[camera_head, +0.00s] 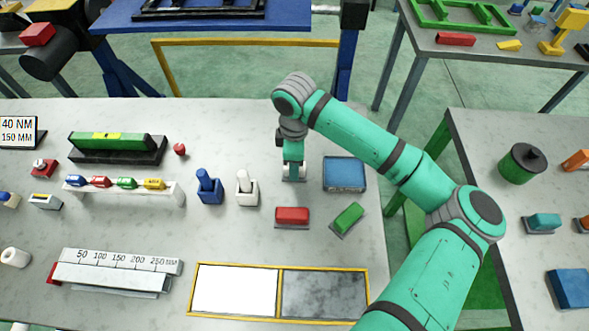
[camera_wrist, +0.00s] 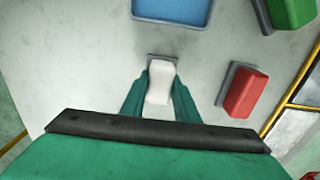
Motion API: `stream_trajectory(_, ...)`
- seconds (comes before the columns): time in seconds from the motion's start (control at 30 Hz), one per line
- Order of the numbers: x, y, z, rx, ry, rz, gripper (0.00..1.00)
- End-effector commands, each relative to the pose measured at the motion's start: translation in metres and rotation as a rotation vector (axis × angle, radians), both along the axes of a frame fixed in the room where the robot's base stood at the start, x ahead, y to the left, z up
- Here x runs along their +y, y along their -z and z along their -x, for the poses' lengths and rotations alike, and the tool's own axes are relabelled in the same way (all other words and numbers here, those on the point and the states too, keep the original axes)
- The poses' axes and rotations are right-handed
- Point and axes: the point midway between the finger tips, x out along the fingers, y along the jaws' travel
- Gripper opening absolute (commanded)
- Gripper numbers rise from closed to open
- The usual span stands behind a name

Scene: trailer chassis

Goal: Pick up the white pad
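The white pad (camera_wrist: 160,82) is a small white block on a grey base. In the wrist view it sits between the two green fingers of my gripper (camera_wrist: 161,78), one on each side, with little or no gap. In the head view my gripper (camera_head: 293,166) points straight down, and a bit of the white pad (camera_head: 294,176) shows at its tips, at table height. The fingers hide much of it there. I cannot tell whether they press on it or are just around it.
A red pad (camera_head: 292,215) and a green pad (camera_head: 348,216) lie in front. A blue tray (camera_head: 344,173) is at the right. Upright blue (camera_head: 209,188) and white (camera_head: 246,188) holders stand left. A yellow-framed two-part area (camera_head: 236,289) is at the table front.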

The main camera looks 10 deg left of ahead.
Motion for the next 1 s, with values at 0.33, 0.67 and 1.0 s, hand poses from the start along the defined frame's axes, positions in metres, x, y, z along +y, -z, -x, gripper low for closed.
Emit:
stream_trajectory(0.33,0.000,-0.001,0.000,0.000,0.000,0.000,0.02)
stream_trajectory(0.67,0.000,-0.034,0.000,-0.002,-0.001,-0.002,0.02)
stream_trajectory(1.0,-0.044,-0.099,0.052,-0.002,-0.001,-0.002,0.02)
